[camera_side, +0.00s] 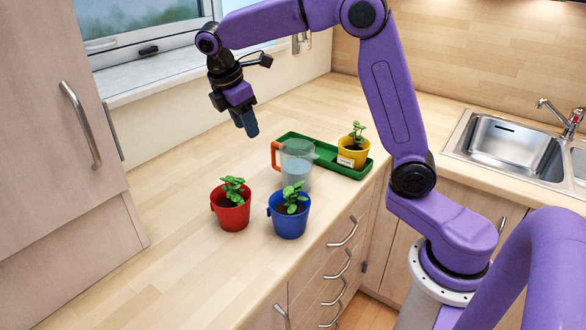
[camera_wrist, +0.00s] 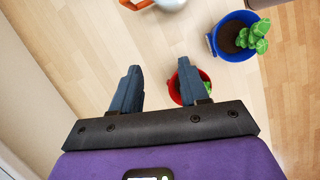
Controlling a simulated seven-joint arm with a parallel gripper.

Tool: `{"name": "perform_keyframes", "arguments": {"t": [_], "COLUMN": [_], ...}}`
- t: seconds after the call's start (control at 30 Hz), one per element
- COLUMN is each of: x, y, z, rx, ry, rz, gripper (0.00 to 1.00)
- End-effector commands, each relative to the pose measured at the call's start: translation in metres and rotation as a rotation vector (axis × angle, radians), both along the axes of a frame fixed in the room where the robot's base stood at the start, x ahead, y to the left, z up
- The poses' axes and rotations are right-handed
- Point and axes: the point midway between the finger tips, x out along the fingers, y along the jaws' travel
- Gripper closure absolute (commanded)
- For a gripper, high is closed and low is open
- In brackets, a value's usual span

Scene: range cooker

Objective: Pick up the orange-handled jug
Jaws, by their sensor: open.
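The orange-handled jug (camera_side: 298,169) is clear, partly filled, and stands upright on the counter in front of the green tray. Its orange handle (camera_side: 276,156) points left in the side view. In the wrist view part of the handle (camera_wrist: 137,4) shows at the top edge, and most of the jug is cut off. My gripper (camera_side: 248,130) is open and empty, above the counter to the upper left of the jug. In the wrist view the fingers (camera_wrist: 158,78) are apart with bare counter between them. They do not touch the jug.
A red pot (camera_side: 231,212) and a blue pot (camera_side: 289,220), each with a plant, stand in front of the jug. A yellow potted plant (camera_side: 352,154) sits on the green tray (camera_side: 325,151) behind. A sink (camera_side: 505,143) is at right. The counter at left is clear.

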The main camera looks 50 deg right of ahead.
Motion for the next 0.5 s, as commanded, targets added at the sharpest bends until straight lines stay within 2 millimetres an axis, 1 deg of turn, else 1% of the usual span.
{"name": "perform_keyframes", "arguments": {"t": [0.03,0.1,0.2,0.37,0.5], "x": [0.013,0.025,0.038,0.047,0.047], "y": [-0.01,-0.024,-0.04,-0.055,-0.061], "z": [0.0,0.002,0.003,0.005,-0.004], "rx": [-0.014,-0.033,-0.051,-0.066,-0.069], "ry": [0.015,0.035,0.059,0.082,0.089], "rz": [-0.005,-0.003,-0.003,-0.004,-0.004], "gripper": [0.56,0.56,0.56,0.56,0.56]}}
